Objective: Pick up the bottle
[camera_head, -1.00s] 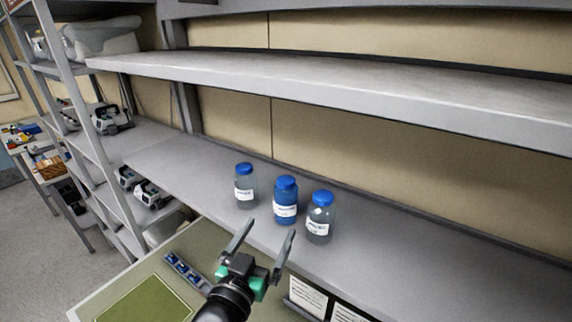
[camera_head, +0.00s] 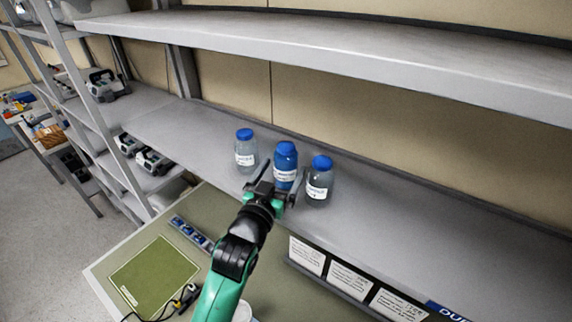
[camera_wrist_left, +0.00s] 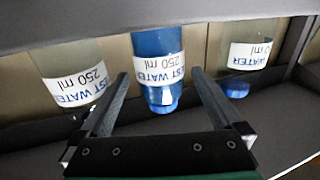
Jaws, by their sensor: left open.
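Three bottles with blue caps stand upright in a row on the grey shelf. The middle bottle (camera_head: 286,163) is blue with a white label; a clear bottle (camera_head: 246,151) stands to its left and another clear bottle (camera_head: 319,182) to its right. In the left wrist view the blue bottle (camera_wrist_left: 159,62) appears upside down, between the two fingers. My left gripper (camera_head: 281,173) is open, its fingers pointing at the blue bottle with one on either side of its line. It is not closed on it; whether the fingertips reach past its front I cannot tell. My right gripper is not in view.
The grey shelf (camera_head: 400,232) is clear to the right of the bottles. Below are a table with a green mat (camera_head: 155,272) and label cards (camera_head: 348,281) on the shelf's front edge. Devices (camera_head: 152,160) sit on a rack at left.

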